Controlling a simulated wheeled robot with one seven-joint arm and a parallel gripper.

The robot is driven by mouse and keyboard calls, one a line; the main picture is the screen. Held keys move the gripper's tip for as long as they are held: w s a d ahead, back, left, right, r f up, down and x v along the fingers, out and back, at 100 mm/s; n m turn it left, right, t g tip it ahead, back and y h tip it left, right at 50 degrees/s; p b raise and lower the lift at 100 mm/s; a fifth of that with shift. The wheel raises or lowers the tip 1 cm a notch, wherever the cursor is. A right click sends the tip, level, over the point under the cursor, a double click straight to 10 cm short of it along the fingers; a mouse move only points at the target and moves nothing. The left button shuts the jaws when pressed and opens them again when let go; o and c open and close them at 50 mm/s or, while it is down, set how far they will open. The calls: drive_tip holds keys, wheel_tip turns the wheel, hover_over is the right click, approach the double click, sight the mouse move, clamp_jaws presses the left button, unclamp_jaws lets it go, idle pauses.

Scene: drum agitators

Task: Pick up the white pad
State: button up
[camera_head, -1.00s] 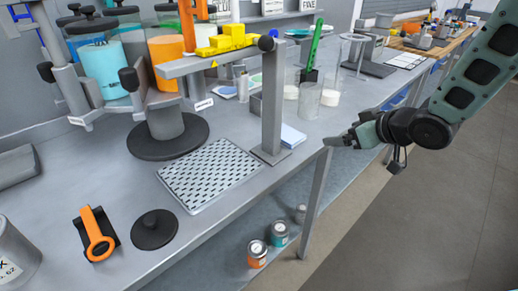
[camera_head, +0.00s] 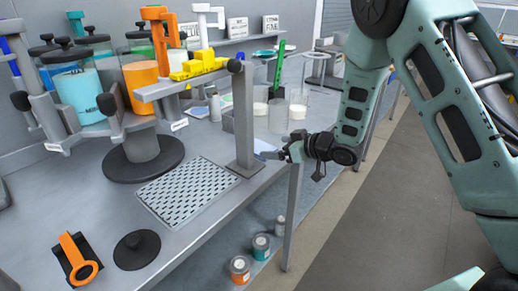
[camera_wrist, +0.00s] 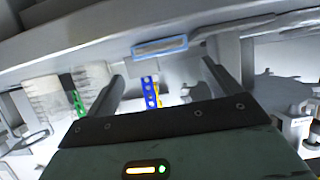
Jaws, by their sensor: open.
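The white pad (camera_head: 264,146) lies on the grey bench behind the foot of the upright post, close to the bench's front edge. In the head view it is partly hidden by the post and my gripper. In the wrist view a flat pale block with a blue rim (camera_wrist: 160,47), which looks like the pad, lies beyond and between my fingers. My gripper (camera_head: 272,154) is at the bench edge just right of the pad, with its fingers pointing left. In the wrist view the fingers (camera_wrist: 164,78) are spread apart with nothing between them.
The grey post (camera_head: 245,115) stands just left of my gripper and carries a bar with a yellow block (camera_head: 198,65). Clear beakers with white contents (camera_head: 297,111) stand behind the pad. A perforated plate (camera_head: 187,192) lies to the left. Small cans (camera_head: 240,268) stand below the bench.

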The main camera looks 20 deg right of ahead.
sight(258, 147)
drive_tip(key=shift+p+x, duration=0.7)
drive_tip(key=shift+x, duration=2.5)
drive_tip(key=shift+s+a, duration=0.15)
drive_tip(key=c, duration=1.2)
